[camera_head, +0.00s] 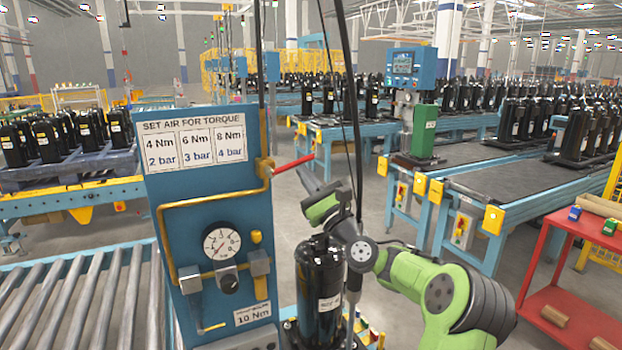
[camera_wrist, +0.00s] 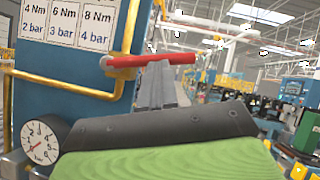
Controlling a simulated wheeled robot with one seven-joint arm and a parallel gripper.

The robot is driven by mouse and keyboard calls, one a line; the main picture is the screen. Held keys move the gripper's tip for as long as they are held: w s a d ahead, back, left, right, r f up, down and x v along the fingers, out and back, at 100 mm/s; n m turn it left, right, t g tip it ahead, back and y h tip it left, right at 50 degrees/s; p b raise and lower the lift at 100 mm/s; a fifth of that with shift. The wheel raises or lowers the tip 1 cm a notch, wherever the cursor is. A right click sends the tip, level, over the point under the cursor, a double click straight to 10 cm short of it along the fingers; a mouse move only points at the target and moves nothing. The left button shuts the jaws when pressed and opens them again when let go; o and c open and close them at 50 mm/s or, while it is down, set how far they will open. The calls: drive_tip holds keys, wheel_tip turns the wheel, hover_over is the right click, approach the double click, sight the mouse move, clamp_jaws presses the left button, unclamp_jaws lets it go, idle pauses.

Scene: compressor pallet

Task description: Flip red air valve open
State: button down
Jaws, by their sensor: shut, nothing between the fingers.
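The red air valve handle (camera_head: 294,164) sticks out to the right from a brass valve body (camera_head: 265,168) on the right edge of the blue air panel (camera_head: 180,210). In the wrist view the red handle (camera_wrist: 150,59) lies nearly level across the picture, and its pivot end is at the left. My gripper (camera_head: 303,172) is shut and empty, coming up from the lower right with its fingertips at the handle. In the wrist view my gripper's fingertips (camera_wrist: 156,68) overlap the handle's lower edge; I cannot tell whether they touch it.
The panel carries a pressure gauge (camera_head: 222,243), a torque chart (camera_head: 195,142) and yellow piping. A black compressor (camera_head: 318,285) stands just below my arm. Dark cables hang close to my wrist. A roller conveyor (camera_head: 80,300) lies left, a red cart (camera_head: 570,290) right.

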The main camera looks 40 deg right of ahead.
drive_tip(key=a+r+n+g+y+p, duration=0.2)
drive_tip(key=r+n+g+y+p, duration=0.1)
drive_tip(key=n+p, duration=0.3)
drive_tip(key=w+a+r+n+g+y+p, duration=0.1)
drive_tip(key=r+n+g+y+p, duration=0.2)
drive_tip(key=n+p, duration=0.4)
drive_tip(key=shift+a+r+n+g, duration=0.4)
drive_tip(key=shift+r+n+g, duration=0.2)
drive_tip(key=shift+n, duration=1.6)
drive_tip(key=shift+w, duration=0.1)
drive_tip(key=shift+p, duration=0.3)
